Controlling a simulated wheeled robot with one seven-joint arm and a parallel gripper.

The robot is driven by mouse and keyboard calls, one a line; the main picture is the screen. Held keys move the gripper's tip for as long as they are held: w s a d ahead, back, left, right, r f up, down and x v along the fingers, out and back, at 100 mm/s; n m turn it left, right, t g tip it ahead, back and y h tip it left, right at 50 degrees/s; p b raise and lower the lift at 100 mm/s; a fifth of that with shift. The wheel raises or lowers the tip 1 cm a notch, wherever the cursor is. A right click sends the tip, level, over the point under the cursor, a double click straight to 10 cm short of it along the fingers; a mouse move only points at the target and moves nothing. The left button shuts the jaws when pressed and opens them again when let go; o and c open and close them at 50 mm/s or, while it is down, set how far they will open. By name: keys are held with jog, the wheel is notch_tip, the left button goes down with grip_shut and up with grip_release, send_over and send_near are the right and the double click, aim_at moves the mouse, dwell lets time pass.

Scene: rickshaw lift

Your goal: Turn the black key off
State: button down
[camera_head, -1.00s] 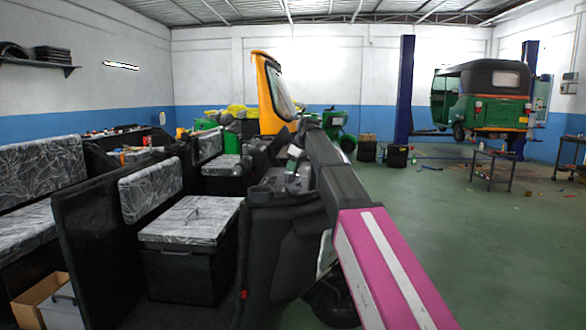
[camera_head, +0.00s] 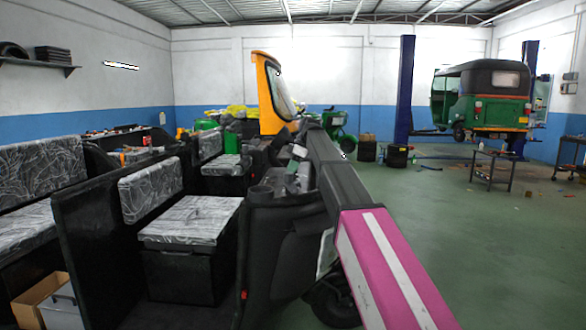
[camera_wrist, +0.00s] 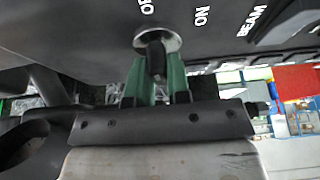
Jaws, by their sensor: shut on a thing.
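The black key (camera_wrist: 157,62) sits in a round silver ignition switch (camera_wrist: 170,40) on a dark dashboard panel (camera_wrist: 90,35) in the wrist view. A white "ON" label lies right of the switch, and a partly cut-off label starting with "O" lies above it. The green fingers of my gripper (camera_wrist: 157,82) are on both sides of the key, shut on it. The key looks roughly upright in the picture; I cannot tell its exact turn. In the head view the key is hidden, with my pink and dark arm reaching toward the dashboard.
A "BEAM" label and dark switches (camera_wrist: 285,25) are right of the ignition in the wrist view. In the head view, a rickshaw cab with patterned seats (camera_head: 190,220) stands at left. A green rickshaw (camera_head: 485,100) is on a lift at back right. The floor at right is largely clear.

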jog(key=c, duration=1.1)
grip_release()
jog(key=v, duration=1)
jog(key=shift+d+r, duration=0.25)
jog(key=shift+r, duration=0.1)
jog(key=shift+s, duration=0.1)
